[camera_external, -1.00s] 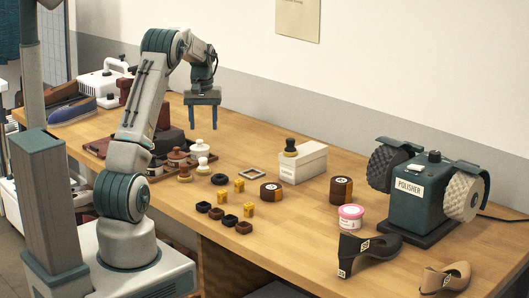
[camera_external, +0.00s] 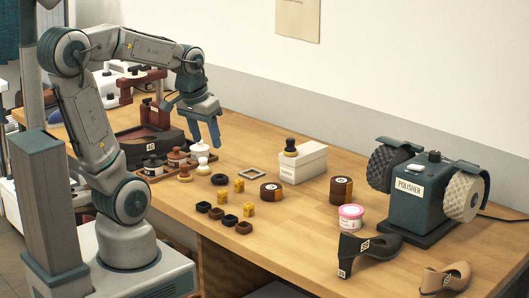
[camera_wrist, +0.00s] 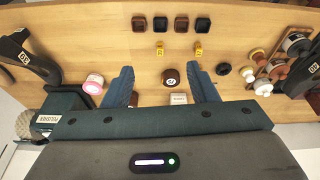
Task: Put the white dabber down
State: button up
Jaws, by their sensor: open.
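The white dabber (camera_external: 202,151) stands upright among other dabbers at the right end of a small brown tray (camera_external: 150,179). It also shows near the right edge of the wrist view (camera_wrist: 291,42). My gripper (camera_external: 206,144) is open and empty, above the table behind the dabbers, apart from the white dabber. In the wrist view its two blue fingers (camera_wrist: 160,80) are spread, with nothing held between them. A black dabber (camera_external: 152,163), a red-brown dabber (camera_external: 177,157) and a tan-brown dabber (camera_external: 184,173) are beside the white one.
Several small dark and yellow pieces, round tins (camera_external: 271,191), a pink tub (camera_external: 350,216), shoes (camera_external: 368,248) and a polisher (camera_external: 420,195) lie rightward.

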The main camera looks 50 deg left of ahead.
jog(key=shift+m, duration=0.6)
jog(key=s, duration=0.1)
jog(key=s+d+f, duration=0.1)
jog(key=s+f, duration=0.1)
jog(key=s, duration=0.1)
jog(key=shift+s+d, duration=0.1)
jog(key=shift+d, duration=0.25)
jog(key=shift+r, duration=0.1)
